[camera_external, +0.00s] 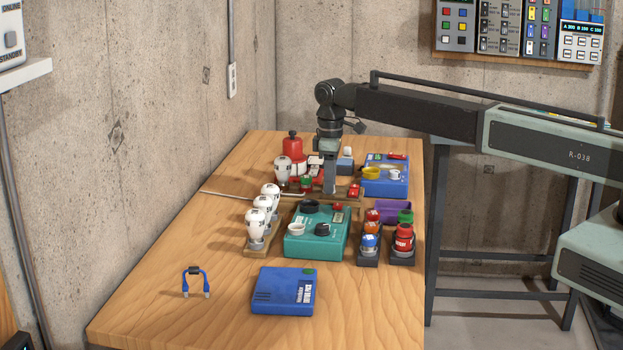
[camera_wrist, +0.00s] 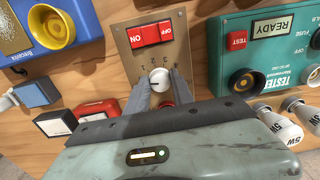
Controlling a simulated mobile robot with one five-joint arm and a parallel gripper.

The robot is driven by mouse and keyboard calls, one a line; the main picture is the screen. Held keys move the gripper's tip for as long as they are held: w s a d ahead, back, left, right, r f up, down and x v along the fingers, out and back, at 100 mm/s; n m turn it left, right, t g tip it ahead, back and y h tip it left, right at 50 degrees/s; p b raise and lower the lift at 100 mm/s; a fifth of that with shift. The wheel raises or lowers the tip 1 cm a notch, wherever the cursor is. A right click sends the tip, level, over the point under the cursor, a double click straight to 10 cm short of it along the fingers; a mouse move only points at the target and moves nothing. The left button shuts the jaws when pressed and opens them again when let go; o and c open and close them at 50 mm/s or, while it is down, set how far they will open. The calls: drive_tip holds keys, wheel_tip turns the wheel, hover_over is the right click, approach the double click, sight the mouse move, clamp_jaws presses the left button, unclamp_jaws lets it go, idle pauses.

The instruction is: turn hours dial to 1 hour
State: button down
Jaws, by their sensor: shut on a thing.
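The hours dial (camera_wrist: 159,79) is a small round white knob on a brown panel (camera_wrist: 133,42), with small numbers in an arc above it. My gripper (camera_wrist: 160,85) is shut on the dial, one finger on each side. Its pointer mark is too small to read surely. A red ON/OFF switch (camera_wrist: 151,34) sits above the dial on the same panel. In the external view my gripper (camera_external: 330,190) reaches down to the panel among the devices, and the dial is hidden there.
A teal tester box (camera_external: 316,232) stands close in front, with white bulbs (camera_external: 262,208) left of it. A blue box with a yellow part (camera_external: 385,180) is behind right. A red bottle-shaped thing (camera_external: 293,150) stands behind left. The front table is mostly clear around a blue pack (camera_external: 283,290).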

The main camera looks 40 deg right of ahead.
drive_tip(key=shift+a+m, duration=0.1)
drive_tip(key=shift+m, duration=3.3)
drive_tip(key=c, duration=1.1)
unclamp_jaws()
drive_tip(key=shift+r, duration=0.1)
wheel_tip(320, 180, up, 8)
drive_tip(key=p, duration=0.8)
